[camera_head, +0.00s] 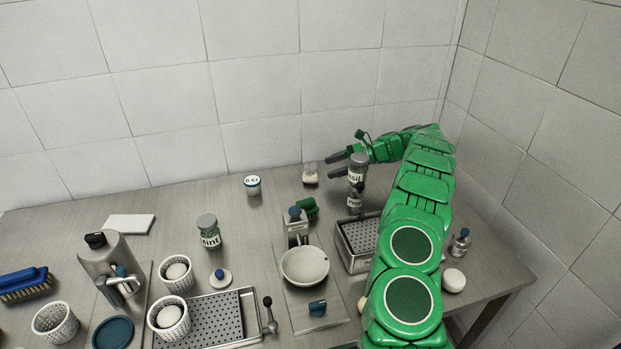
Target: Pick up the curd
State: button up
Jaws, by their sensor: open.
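No label marks the curd. Smooth white rounded lumps that may be curd sit inside perforated white baskets: one lump (176,271) in the upper basket (177,287), another lump (169,315) in the lower basket (168,331). A white round piece (453,280) lies on the table at the right, beside my arm; I cannot tell if it is curd. My gripper (337,166) is open at the back right, its dark fingers pointing left. It is by a herb jar (357,177) with a grey lid, far from the baskets. The jar overlaps part of the gripper in the picture.
A white bowl (304,265) stands mid-table on a scale-like plate. A metal box with a perforated top (362,236) stands by my arm. A mint jar (209,233) and a metal canister (101,262) stand at left.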

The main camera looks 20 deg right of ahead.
aim_at(315, 175)
jog(key=shift+w+d+f, duration=0.1)
jog(key=shift+d+f, duration=0.15)
jog(key=shift+f, duration=0.05)
jog(key=shift+f+x, duration=0.15)
jog(key=shift+x, duration=1.8)
jog(key=shift+f+x, duration=0.15)
jog(key=shift+x, duration=1.75)
jog(key=shift+d, duration=0.1)
jog(key=shift+c, duration=0.4)
jog(key=c, duration=0.6)
